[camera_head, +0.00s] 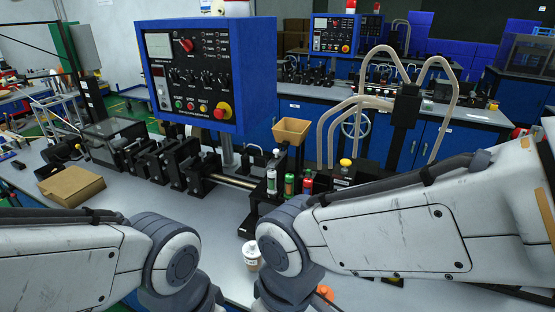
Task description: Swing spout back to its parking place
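No part is clearly recognisable as the spout. A tan funnel-shaped hopper (291,131) stands above the bench machine, behind several small bottles. Beige curved tubes (327,128) arch beside a black column (404,118) to the right of it; I cannot tell whether either belongs to the spout. My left arm comes in from the left and my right arm from the right. Their wrist joints bend down near the front middle, and both grippers are outside the picture or hidden. My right arm covers part of the bench at the right.
A blue control box (207,72) hangs over the bench (225,225). A white cup (251,254) stands close to my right arm's joint. A green bottle (289,186) and a red bottle (307,184) stand behind it. A cardboard box (71,186) lies at left.

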